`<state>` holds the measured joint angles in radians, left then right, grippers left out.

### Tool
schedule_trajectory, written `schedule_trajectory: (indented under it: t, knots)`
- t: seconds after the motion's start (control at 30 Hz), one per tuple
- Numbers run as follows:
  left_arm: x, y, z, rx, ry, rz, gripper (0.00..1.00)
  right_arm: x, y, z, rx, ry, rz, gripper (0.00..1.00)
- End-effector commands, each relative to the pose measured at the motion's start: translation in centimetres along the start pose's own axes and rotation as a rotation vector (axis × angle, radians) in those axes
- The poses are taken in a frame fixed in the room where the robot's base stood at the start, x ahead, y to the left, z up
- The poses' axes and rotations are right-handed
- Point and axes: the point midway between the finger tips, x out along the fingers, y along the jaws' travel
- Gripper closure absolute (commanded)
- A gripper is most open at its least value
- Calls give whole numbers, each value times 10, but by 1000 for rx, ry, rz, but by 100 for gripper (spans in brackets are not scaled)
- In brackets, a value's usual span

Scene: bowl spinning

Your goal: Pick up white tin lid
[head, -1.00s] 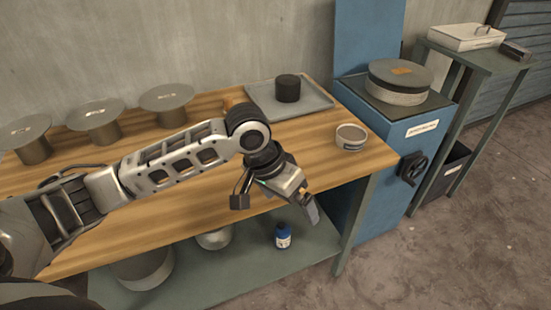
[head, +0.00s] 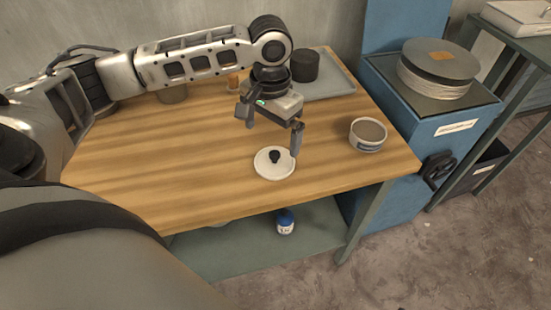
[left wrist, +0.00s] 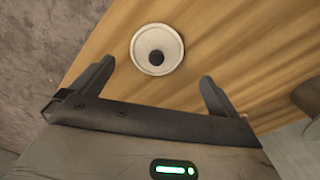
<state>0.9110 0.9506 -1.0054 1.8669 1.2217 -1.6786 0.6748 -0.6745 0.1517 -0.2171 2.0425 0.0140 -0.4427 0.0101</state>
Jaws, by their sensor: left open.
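The white tin lid (head: 268,170) is a round white disc with a dark knob, lying flat on the wooden workbench near its front edge. My left gripper (head: 272,140) is open and empty, pointing down just above and behind the lid. In the left wrist view the lid (left wrist: 143,42) lies beyond the open fingertips (left wrist: 157,71), roughly centred between them. The fingers appear apart from it. My right gripper is not in view.
An open white tin (head: 368,146) stands right of the lid. A dark cylinder (head: 305,66) sits on a grey tray (head: 335,86) at the back. A blue-labelled bottle (head: 286,224) is on the lower shelf. The bench (head: 180,150) left of the lid is clear.

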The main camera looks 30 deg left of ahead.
Motion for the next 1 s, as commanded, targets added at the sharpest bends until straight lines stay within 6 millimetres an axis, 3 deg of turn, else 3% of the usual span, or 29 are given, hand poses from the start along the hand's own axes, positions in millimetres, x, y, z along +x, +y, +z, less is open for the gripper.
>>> schedule_trajectory:
  t: [0.1, 0.33, 0.6, 0.9, 1.0]
  knots:
    - [17, 0, 0, 0, -1, 1, 0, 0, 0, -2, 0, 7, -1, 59]
    - [33, 2, -3, 1, -2, 1, 0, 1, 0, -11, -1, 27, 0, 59]
    - [70, 5, -9, 2, -1, 0, 0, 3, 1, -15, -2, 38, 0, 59]
    - [76, 5, -9, 2, 2, 0, 0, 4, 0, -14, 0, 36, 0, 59]
    - [76, 5, -9, 2, 2, 0, 25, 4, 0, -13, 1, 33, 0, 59]
